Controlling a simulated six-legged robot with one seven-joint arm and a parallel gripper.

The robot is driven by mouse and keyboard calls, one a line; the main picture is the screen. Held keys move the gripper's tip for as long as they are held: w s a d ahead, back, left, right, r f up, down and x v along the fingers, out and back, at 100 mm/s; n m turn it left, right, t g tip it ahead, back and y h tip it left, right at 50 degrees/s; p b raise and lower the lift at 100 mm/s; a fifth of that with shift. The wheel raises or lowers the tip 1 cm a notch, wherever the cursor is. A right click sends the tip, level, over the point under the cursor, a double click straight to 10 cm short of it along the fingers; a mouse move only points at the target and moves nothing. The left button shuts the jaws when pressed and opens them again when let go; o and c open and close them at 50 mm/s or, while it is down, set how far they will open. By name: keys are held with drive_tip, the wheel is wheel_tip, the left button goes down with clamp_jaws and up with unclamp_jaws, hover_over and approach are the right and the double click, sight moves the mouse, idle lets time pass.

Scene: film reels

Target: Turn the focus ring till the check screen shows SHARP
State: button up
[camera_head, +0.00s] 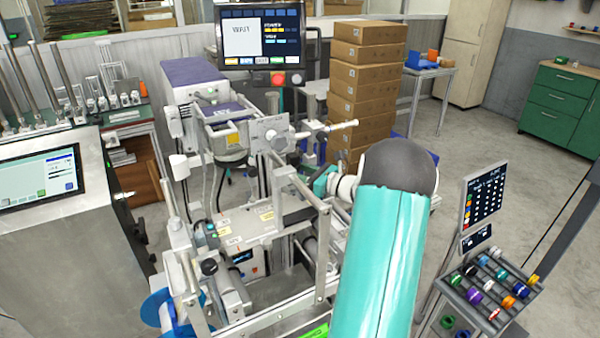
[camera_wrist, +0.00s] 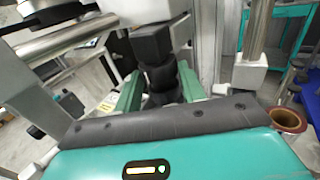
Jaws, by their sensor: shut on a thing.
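In the wrist view, my gripper (camera_wrist: 160,92) has its two green fingers on either side of a dark ribbed part, which looks like the focus ring (camera_wrist: 162,78). The fingers are shut on it, and a square black block (camera_wrist: 151,44) sits just beyond. In the head view, my gripper (camera_head: 325,181) is at the right side of the metal-framed machine (camera_head: 285,175). My teal arm hides much of that side, and I cannot make out the ring there. A dark monitor (camera_head: 260,37) stands at the back. Its white panel carries dark text too small to read surely; no clear SHARP shows.
Metal rods and rails of the machine frame surround my gripper closely. A stack of cardboard boxes (camera_head: 366,90) stands behind. A small rack of coloured rolls (camera_head: 485,285) with a dark panel (camera_head: 482,196) is at right. A console with a screen (camera_head: 40,180) is at left. Open floor lies at right.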

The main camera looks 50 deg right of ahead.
drive_tip(key=shift+w+d+r+n+g+y, duration=0.15)
drive_tip(key=shift+n+g+y, duration=0.15)
drive_tip(key=shift+n+y, duration=0.5)
drive_tip(key=shift+d+f+n+g+y, duration=0.15)
drive_tip(key=shift+n+g+y, duration=0.25)
drive_tip(key=shift+y, duration=0.7)
drive_tip(key=shift+r, duration=0.1)
drive_tip(key=o, duration=1)
drive_tip(key=shift+h, duration=0.3)
